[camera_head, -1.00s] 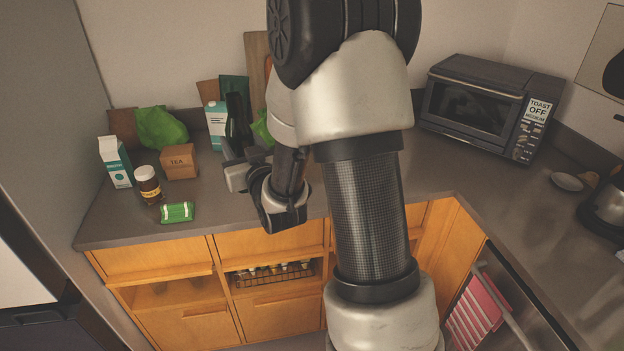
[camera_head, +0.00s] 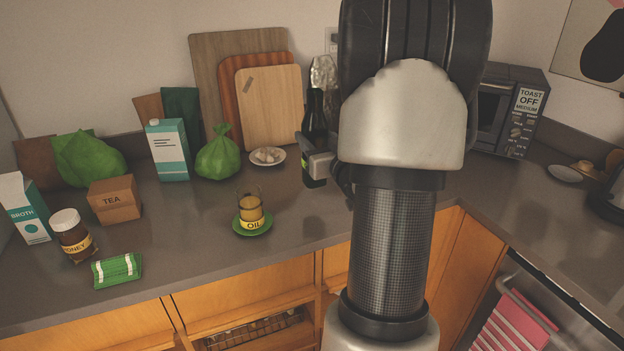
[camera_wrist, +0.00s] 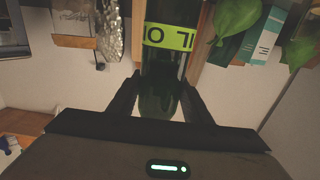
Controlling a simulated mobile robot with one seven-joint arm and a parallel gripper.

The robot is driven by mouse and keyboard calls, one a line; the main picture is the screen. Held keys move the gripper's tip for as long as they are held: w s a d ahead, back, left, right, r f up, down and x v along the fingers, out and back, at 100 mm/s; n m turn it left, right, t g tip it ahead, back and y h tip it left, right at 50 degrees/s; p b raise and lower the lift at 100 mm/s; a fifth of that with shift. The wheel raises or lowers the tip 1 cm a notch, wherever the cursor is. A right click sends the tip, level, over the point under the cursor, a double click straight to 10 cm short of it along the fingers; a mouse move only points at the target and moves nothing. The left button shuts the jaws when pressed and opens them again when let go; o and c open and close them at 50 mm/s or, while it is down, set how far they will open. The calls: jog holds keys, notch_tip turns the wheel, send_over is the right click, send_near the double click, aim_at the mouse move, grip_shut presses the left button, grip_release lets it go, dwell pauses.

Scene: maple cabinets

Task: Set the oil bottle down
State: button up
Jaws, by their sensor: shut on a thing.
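The oil bottle (camera_head: 316,118) is tall, dark green and upright, at the back of the counter beside the cutting boards. I cannot tell whether the bottle's base touches the counter. In the wrist view, the bottle (camera_wrist: 165,80) stands between both fingers (camera_wrist: 160,95), its yellow-green OIL label upside down in the picture.
Cutting boards (camera_head: 270,105) lean on the wall, with a white plate (camera_head: 278,160) before them. A green bag (camera_head: 218,155), a teal-white carton (camera_head: 168,150) and a tea box (camera_head: 115,200) are to the left. A toaster oven (camera_head: 512,110) is right. Counter between cruet and bottle is clear.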

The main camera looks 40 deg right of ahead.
jog(key=shift+f+b, duration=0.45)
jog(key=shift+f, duration=2.8)
jog(key=shift+f, duration=0.15)
jog(key=o, duration=1.5)
jog(key=shift+c, duration=0.2)
jog(key=p+v, duration=0.3)
jog(key=v, duration=0.9)
jog(key=shift+p, duration=0.3)
